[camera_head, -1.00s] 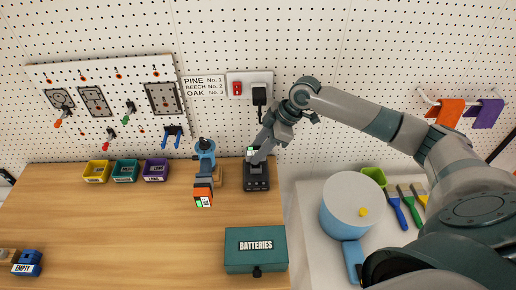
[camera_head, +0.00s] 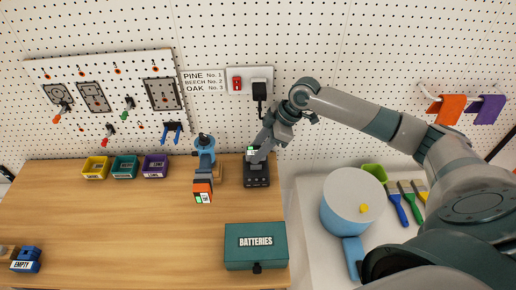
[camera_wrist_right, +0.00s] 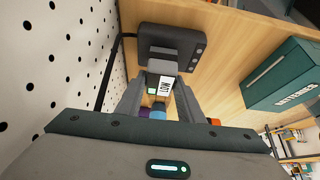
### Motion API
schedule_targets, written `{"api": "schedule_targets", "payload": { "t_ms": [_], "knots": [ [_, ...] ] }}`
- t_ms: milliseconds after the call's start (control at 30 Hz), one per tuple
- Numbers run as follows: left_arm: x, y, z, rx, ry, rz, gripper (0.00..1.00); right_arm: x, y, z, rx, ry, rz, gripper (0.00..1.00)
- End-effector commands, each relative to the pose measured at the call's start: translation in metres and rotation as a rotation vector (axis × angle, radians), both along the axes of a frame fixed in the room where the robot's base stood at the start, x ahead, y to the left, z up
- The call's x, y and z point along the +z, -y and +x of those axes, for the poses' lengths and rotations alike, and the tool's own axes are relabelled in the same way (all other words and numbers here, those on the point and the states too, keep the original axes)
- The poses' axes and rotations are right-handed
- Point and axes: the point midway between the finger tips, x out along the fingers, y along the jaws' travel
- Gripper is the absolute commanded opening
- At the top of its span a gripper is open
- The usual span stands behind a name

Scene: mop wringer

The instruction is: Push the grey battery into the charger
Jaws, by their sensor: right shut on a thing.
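The black charger (camera_head: 257,177) stands at the back right of the wooden bench; it also shows in the right wrist view (camera_wrist_right: 193,50). My right gripper (camera_head: 257,154) is shut on the grey battery (camera_wrist_right: 161,68), at the charger's slot. The battery has a white label and a green patch, and its far end meets the charger. How deep it sits in the slot I cannot tell. In the head view my fingers hide most of the battery. My left gripper is not in view.
A blue drill (camera_head: 205,146) with an orange pack stands left of the charger. A green batteries box (camera_head: 255,246) is in front. Yellow, teal and purple bins (camera_head: 124,168) line the back. A blue container (camera_head: 343,222) stands right of the bench. The bench middle is clear.

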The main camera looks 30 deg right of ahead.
Motion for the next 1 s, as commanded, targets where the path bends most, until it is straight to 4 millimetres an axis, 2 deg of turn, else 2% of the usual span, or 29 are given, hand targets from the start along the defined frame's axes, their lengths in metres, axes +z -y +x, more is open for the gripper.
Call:
{"api": "schedule_targets", "payload": {
  "t_ms": [867,900,967,1000],
  "knots": [
    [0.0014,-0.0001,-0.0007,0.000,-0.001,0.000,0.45,-0.0026,-0.0001,-0.0002,0.000,-0.001,0.000,0.13],
    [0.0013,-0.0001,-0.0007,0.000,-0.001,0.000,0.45,-0.0027,-0.0002,-0.0002,0.000,-0.001,0.000,0.41],
    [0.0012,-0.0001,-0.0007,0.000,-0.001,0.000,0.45,-0.0028,-0.0001,-0.0002,0.000,-0.001,0.000,0.56],
    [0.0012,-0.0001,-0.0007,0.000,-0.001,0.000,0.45,-0.0028,-0.0001,-0.0003,0.000,-0.001,0.000,0.56]
  ]
}}
